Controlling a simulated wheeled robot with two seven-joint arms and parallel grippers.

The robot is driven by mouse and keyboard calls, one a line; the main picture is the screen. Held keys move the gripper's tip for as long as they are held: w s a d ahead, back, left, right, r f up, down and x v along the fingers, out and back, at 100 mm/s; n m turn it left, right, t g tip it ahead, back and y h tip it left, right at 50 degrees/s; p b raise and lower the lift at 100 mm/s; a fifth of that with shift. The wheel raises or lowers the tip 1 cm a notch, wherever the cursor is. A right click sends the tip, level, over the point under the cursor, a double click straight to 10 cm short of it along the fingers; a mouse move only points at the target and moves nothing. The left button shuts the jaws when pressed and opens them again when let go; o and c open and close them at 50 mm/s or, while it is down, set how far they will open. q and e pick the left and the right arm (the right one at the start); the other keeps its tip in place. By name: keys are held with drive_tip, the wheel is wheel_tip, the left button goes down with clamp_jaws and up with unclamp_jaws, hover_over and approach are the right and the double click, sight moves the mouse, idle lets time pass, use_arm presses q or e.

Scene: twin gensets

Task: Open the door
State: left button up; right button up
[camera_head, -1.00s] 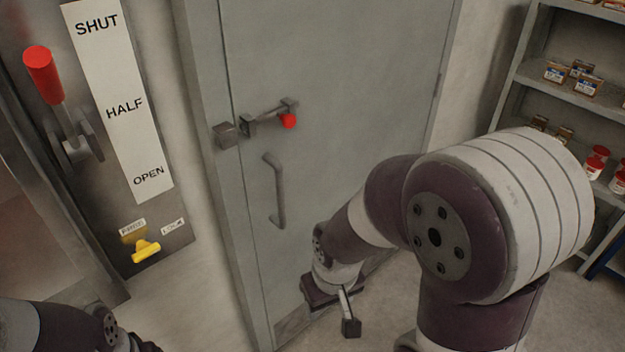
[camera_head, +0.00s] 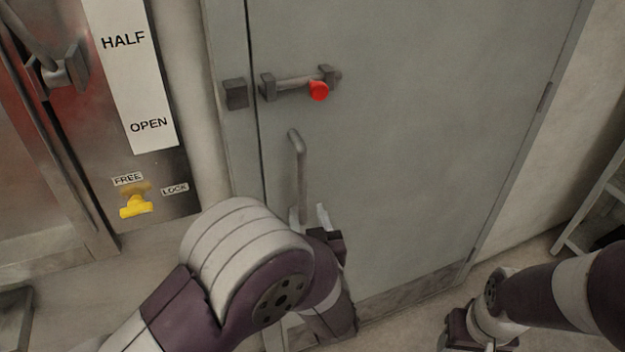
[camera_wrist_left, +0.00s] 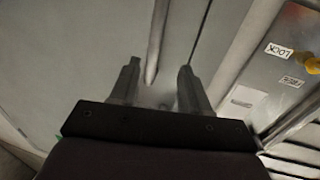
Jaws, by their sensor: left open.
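The grey door (camera_head: 430,130) stands closed in its frame. A slide bolt with a red knob (camera_head: 318,90) sits high on the door; its bar shows no visible span across the gap to the keeper (camera_head: 235,93) on the frame. Below it is a vertical bar handle (camera_head: 301,170). My left gripper (camera_head: 311,214) is open at the handle's lower end. In the left wrist view the handle (camera_wrist_left: 157,45) appears between the open fingers (camera_wrist_left: 160,68); contact cannot be told. My right gripper (camera_head: 462,332) is low at the right, its fingers not discernible.
Left of the door is a panel with a HALF/OPEN label strip (camera_head: 137,75), a lever (camera_head: 60,70) and a yellow FREE/LOCK knob (camera_head: 136,205). A shelf (camera_head: 600,205) stands at the far right. Some bare floor shows between door and shelf.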

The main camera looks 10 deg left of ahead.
sight(302, 184)
use_arm(q)
drive_tip(key=x, duration=1)
drive_tip(key=shift+w+d+p, duration=0.15)
drive_tip(key=shift+w+p, duration=0.2)
drive_tip(key=shift+w, duration=0.05)
drive_tip(key=shift+w+f, duration=0.1)
drive_tip(key=shift+w, duration=0.3)
drive_tip(key=shift+s, duration=0.1)
clamp_jaws()
